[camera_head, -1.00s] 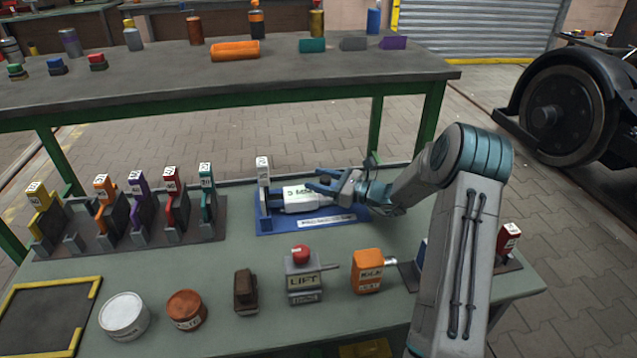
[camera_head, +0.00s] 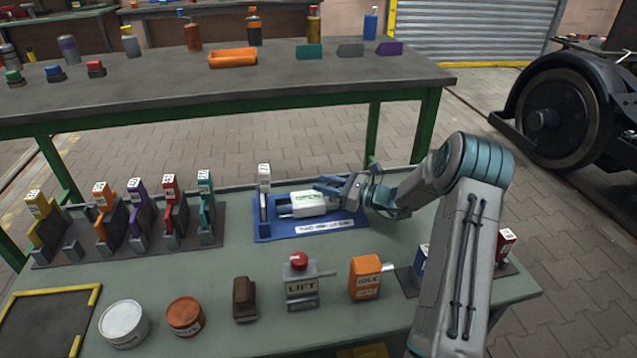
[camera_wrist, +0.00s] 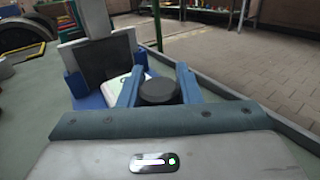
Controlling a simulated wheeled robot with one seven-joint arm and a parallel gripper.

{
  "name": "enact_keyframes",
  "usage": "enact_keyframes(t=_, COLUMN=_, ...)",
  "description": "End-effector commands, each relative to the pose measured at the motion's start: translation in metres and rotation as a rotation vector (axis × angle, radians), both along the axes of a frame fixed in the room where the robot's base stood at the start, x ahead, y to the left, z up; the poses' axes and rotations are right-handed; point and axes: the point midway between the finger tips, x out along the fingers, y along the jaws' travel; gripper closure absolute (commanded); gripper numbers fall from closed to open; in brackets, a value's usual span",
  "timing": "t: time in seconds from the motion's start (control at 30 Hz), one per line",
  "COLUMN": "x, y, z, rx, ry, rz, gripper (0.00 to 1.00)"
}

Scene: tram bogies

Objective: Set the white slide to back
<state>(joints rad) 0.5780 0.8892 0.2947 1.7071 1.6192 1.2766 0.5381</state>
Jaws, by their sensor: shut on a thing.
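The white slide (camera_head: 308,203) lies in a blue base (camera_head: 264,233) on the green bench, with a green-lettered label on top. In the wrist view only a corner of the white slide (camera_wrist: 117,90) shows, beyond my fingers. My gripper (camera_head: 328,188) is over the right part of the slide. In the wrist view my gripper (camera_wrist: 159,86) is shut on a dark round knob (camera_wrist: 159,91), with one finger on each side. Whether the knob joins the slide is hidden.
A grey upright with a white tag (camera_head: 264,176) stands at the base's left end. A rack of coloured tagged pieces (camera_head: 133,240) is further left. A lift box (camera_head: 301,287), an orange can (camera_head: 366,279) and round tins (camera_head: 124,322) stand in front.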

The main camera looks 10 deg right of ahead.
Motion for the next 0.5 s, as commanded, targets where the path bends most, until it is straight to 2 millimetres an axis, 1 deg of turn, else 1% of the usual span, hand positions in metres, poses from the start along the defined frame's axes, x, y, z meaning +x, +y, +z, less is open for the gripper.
enact_keyframes(t=0.03, x=0.0004, y=-0.0039, z=-0.0003, rx=-0.002, ry=0.000, rz=-0.007, gripper=1.00)
enact_keyframes(t=0.17, x=0.0005, y=-0.0062, z=-0.0005, rx=-0.002, ry=0.000, rz=-0.011, gripper=1.00)
enact_keyframes(t=0.2, x=0.0005, y=-0.0068, z=-0.0005, rx=-0.003, ry=0.001, rz=-0.012, gripper=0.64)
enact_keyframes(t=0.27, x=0.0005, y=-0.0069, z=-0.0005, rx=-0.004, ry=0.000, rz=-0.012, gripper=0.48)
enact_keyframes(t=0.5, x=0.0004, y=-0.0014, z=-0.0004, rx=-0.002, ry=0.000, rz=-0.003, gripper=0.48)
